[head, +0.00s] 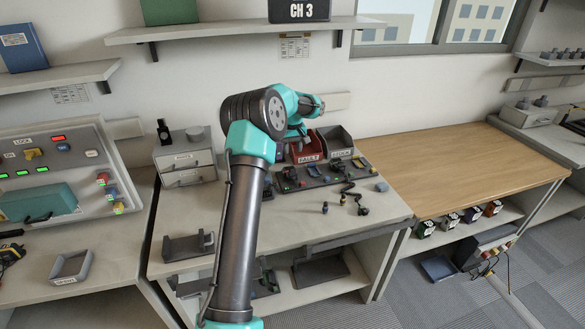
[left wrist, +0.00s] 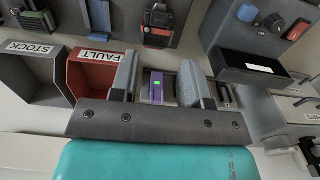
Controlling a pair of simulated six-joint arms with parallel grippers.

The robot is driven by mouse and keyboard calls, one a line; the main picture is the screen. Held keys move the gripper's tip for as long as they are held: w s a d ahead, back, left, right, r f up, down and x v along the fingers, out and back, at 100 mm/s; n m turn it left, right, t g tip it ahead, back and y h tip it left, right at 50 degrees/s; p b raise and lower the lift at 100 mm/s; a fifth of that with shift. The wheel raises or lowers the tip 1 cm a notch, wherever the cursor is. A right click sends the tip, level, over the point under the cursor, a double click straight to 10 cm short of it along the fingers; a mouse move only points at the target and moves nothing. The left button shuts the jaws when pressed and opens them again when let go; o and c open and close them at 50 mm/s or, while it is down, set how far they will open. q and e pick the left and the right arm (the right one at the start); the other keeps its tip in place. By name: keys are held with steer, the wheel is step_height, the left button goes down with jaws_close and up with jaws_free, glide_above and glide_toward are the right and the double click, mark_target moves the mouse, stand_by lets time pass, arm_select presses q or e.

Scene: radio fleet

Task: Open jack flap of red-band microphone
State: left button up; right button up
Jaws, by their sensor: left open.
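In the left wrist view, a dark handheld unit with a red band (left wrist: 157,36), which looks like the red-band microphone, lies on the grey rack beyond my left fingertips. Its jack flap is too small to make out. My right gripper is not in view.
The red FAULT bin (head: 308,148) and grey STOCK bin (head: 336,143) stand close to my left gripper. A dark rack (head: 325,182) holds several small units. A coiled cord (head: 352,193) lies at its front. The wooden tabletop (head: 470,165) at right is clear.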

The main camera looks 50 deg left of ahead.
mark_target(293, 172)
arm_select(q)
step_height(293, 172, down, 10)
steer(key=shift+r, duration=0.25)
steer(key=shift+c, duration=0.4)
steer(key=c, duration=0.7)
steer(key=shift+o, duration=0.2)
